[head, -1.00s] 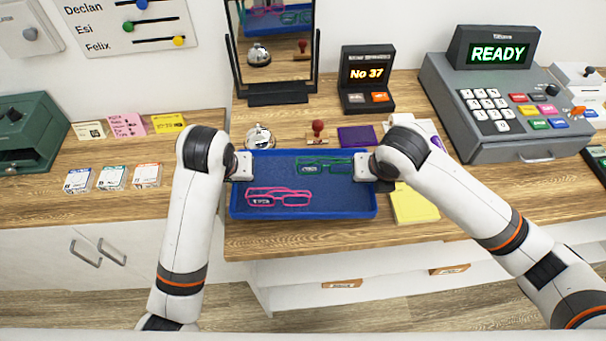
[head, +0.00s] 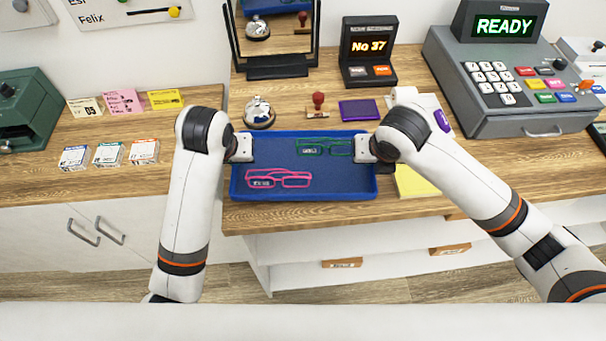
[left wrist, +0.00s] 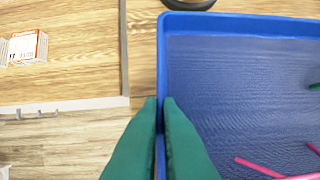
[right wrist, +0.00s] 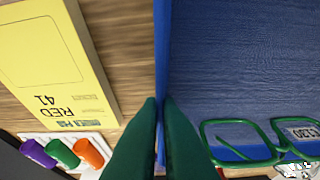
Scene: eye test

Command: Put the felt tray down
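The blue tray (head: 338,178) is level over the wooden counter, with pink glasses (head: 279,181) at its front left and green glasses (head: 325,147) at its back right. My left gripper (head: 242,147) is shut on the tray's left wall, as the left wrist view shows at the rim (left wrist: 161,65). My right gripper (head: 364,148) is shut on the right wall; green glasses (right wrist: 240,152) lie close to its fingers in the right wrist view. I cannot tell whether the tray's underside touches the counter.
A bell (head: 258,112), stamp (head: 318,105) and purple pad (head: 360,110) stand just behind the tray. A yellow folder (right wrist: 62,60) and several markers (right wrist: 62,153) lie to its right. Bare wood shows in front of the tray, up to the counter edge.

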